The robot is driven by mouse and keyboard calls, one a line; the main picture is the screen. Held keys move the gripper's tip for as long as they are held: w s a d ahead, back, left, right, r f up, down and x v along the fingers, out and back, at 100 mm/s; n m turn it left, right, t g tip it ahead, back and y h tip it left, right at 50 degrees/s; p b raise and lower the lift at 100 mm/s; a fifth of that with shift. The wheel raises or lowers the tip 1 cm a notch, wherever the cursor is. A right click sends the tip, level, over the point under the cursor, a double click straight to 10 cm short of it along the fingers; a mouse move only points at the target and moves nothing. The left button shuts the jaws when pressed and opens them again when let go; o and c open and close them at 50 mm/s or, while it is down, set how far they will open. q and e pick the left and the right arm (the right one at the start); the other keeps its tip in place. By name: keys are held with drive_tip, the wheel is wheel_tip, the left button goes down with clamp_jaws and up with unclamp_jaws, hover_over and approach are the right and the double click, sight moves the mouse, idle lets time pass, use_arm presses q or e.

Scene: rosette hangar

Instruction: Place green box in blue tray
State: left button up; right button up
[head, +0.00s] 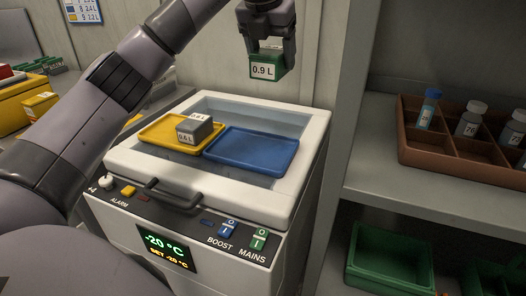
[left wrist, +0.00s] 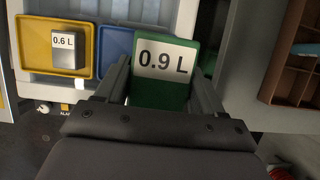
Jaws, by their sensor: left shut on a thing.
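The green box (head: 266,70), labelled 0.9 L, is held in the air by my left gripper (head: 270,46), which is shut on it. It also shows between the fingers in the left wrist view (left wrist: 165,95). The blue tray (head: 252,150) lies empty at the right inside the white freezer's top opening, below and apart from the box. In the left wrist view the blue tray (left wrist: 116,42) is partly hidden by the box. My right gripper is not in view.
A yellow tray (head: 158,134) beside the blue one holds a grey box (head: 196,130) labelled 0.6 L. The freezer (head: 140,171) has a raised rim and front handle. At right, a shelf (head: 375,182) carries a brown compartment tray (head: 430,156) with bottles; a green bin (head: 385,262) is below.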

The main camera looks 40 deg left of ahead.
use_arm(q)
wheel_tip(320, 180, down, 15)
drive_tip(key=shift+r+b, duration=0.15)
drive_tip(key=shift+b, duration=0.85)
drive_tip(key=shift+f, duration=2.6)
drive_tip(key=shift+f+b, duration=0.15)
drive_tip(key=shift+b, duration=0.15)
drive_tip(key=o, duration=1.3)
drive_tip(key=shift+c, duration=0.2)
drive_tip(key=shift+d, duration=0.1)
